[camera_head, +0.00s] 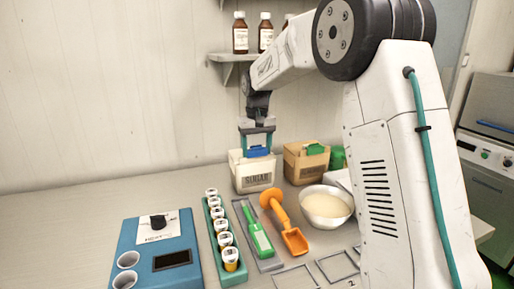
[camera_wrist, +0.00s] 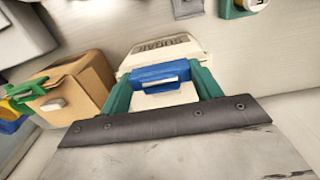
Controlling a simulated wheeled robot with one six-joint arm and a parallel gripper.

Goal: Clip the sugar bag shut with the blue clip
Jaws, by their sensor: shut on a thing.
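The sugar bag (camera_head: 257,177) is cream-white with a dark SUGAR label and stands upright at the back of the counter near the wall. It also shows in the wrist view (camera_wrist: 168,48). The blue clip (camera_head: 258,152) is at the top of this bag. In the wrist view the blue clip (camera_wrist: 161,74) lies between my green fingers, in front of the bag's top. My gripper (camera_head: 257,146) points down over the bag and is shut on the blue clip. Whether the clip's jaws grip the bag's fold is hidden.
A brown sugar bag (camera_head: 305,163) with a green clip (camera_head: 315,149) stands close to the right. In front are a rack of small cups (camera_head: 230,262), a green-handled tool (camera_head: 257,235), an orange scoop (camera_head: 290,233), a bowl (camera_head: 326,206) and a blue device (camera_head: 160,245). A bottle shelf (camera_head: 235,57) hangs above.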

